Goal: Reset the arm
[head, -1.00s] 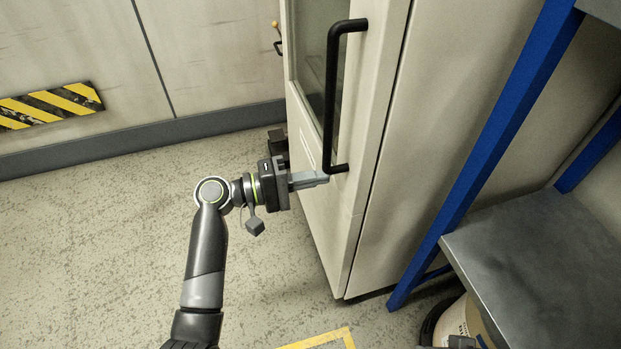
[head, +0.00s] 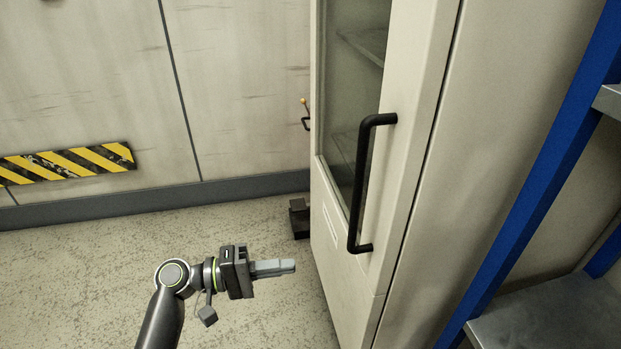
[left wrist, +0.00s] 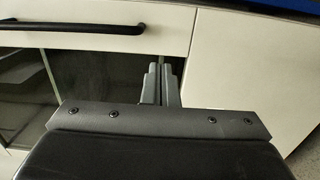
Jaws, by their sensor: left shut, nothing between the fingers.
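My left gripper (head: 273,267) is shut and empty, at the lower middle of the head view. Its fingers point right toward the white cabinet (head: 441,160), with a gap of floor between the fingertips and the cabinet front in the picture. The cabinet's black bar handle (head: 366,185) is up and to the right of the fingers, apart from them. In the left wrist view the closed fingers (left wrist: 161,85) show in front of the cabinet front, and the black handle (left wrist: 75,28) runs across the upper left. My right gripper is not in view.
A blue shelf post (head: 555,150) and a grey metal shelf (head: 560,315) stand to the right of the cabinet. A small dark block (head: 299,218) is on the floor by the cabinet. A yellow-black striped plate (head: 70,163) is on the back wall. The floor at left is clear.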

